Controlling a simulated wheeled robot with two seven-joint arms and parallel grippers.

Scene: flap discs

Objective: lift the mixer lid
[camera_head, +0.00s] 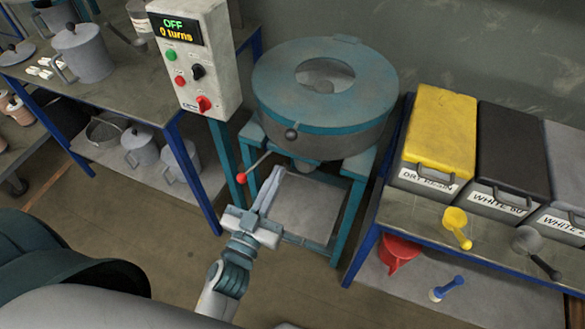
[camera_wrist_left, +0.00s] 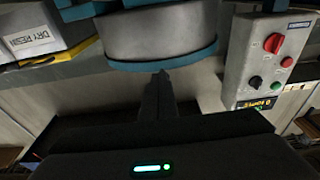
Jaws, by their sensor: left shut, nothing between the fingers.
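The mixer (camera_head: 320,145) is a round grey drum on a teal stand. Its teal lid (camera_head: 285,88) lies flat on top, with a round opening in the middle and a dark knob (camera_head: 291,134) at the front edge. My left gripper (camera_head: 272,180) is shut and empty, in front of and below the drum, near a lever with a red ball (camera_head: 241,178). In the left wrist view the shut fingers (camera_wrist_left: 161,78) point toward the drum (camera_wrist_left: 160,35). My right gripper is not in view.
A control box (camera_head: 195,60) reading "OFF, 0 turns" stands left of the mixer. A bench with a yellow-lidded dry resin bin (camera_head: 440,135), other bins and scoops is at right. A shelf with metal jugs (camera_head: 82,52) is at left.

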